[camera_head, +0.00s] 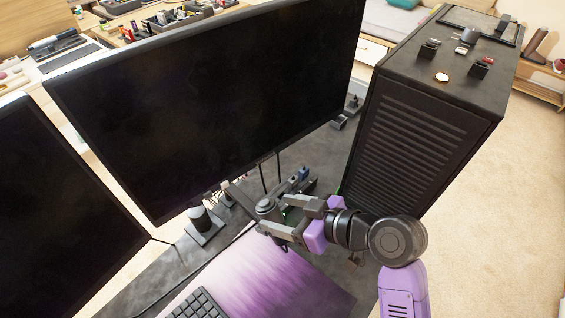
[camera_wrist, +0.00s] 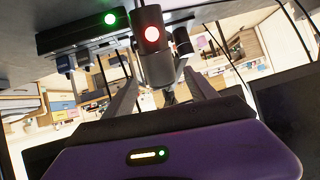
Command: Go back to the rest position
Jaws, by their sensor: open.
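My gripper (camera_head: 272,214) reaches in from the right, low over the desk in front of the large monitor (camera_head: 215,95). Its two grey fingers are spread apart, with no object visibly held. In the wrist view the fingers of my gripper (camera_wrist: 161,78) point away from the camera on both sides of the middle. A dark cylinder with a red light (camera_wrist: 152,45) shows at and beyond the fingertips; I cannot tell if it touches them. The purple hand body covers the bottom of that view.
A second monitor (camera_head: 55,215) is at the left. A purple mat (camera_head: 290,275) and a keyboard (camera_head: 195,305) lie in front. Thin cables run behind the mat. Open carpet (camera_head: 500,220) lies at the right.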

